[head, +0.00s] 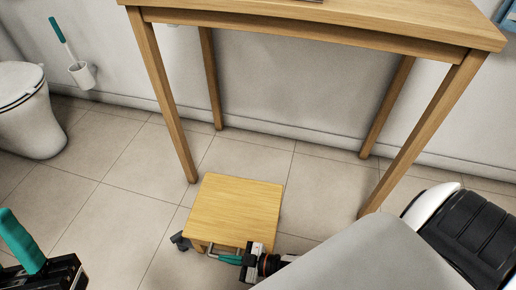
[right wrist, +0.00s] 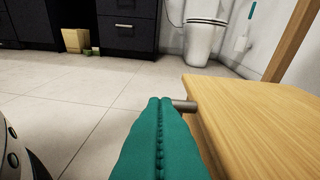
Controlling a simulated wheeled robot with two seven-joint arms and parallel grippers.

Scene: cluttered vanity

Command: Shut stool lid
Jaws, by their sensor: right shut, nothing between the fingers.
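The small wooden stool (head: 236,208) stands on the floor in front of the table. Its lid lies flat on top and looks level in the head view. In the right wrist view the lid (right wrist: 255,105) fills the right side. My right gripper (head: 229,260) is at the stool's near edge, its teal fingers (right wrist: 160,140) pressed together and empty. A short grey metal bar (right wrist: 184,105) sticks out by the lid's edge just beyond the fingertips; I cannot tell whether they touch. My left gripper (head: 24,243) shows partly at the lower left, cut off by the frame; its opening is unclear.
A wooden table (head: 310,30) stands behind the stool, its legs (head: 168,105) close on both sides. A toilet (head: 28,110) and brush holder (head: 83,75) are at the left. Dark drawers (right wrist: 128,28) stand far off in the wrist view. Floor left of the stool is clear.

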